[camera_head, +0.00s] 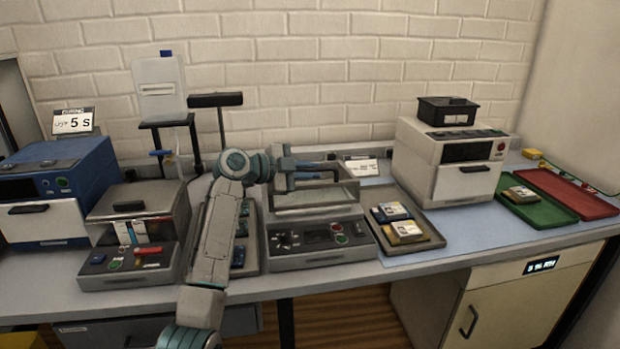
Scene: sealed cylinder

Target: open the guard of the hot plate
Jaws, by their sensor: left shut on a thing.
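The hot plate (318,243) looks to be the grey unit in the middle of the bench, with knobs and red and green buttons on its front panel. Its guard (312,208) is a clear box-like frame standing over the top of the unit. My left arm reaches up from the front, and its gripper (322,171) is at the upper back edge of the guard, pointing right. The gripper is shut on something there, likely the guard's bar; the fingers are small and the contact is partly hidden. My right gripper is out of view.
A hooded grey unit (133,238) and a blue oven (50,190) stand left. A tray (420,246) with packs and a white oven (452,165) stand right. Green (540,214) and red (575,200) trays lie far right. A black-topped stand (216,100) rises behind my arm.

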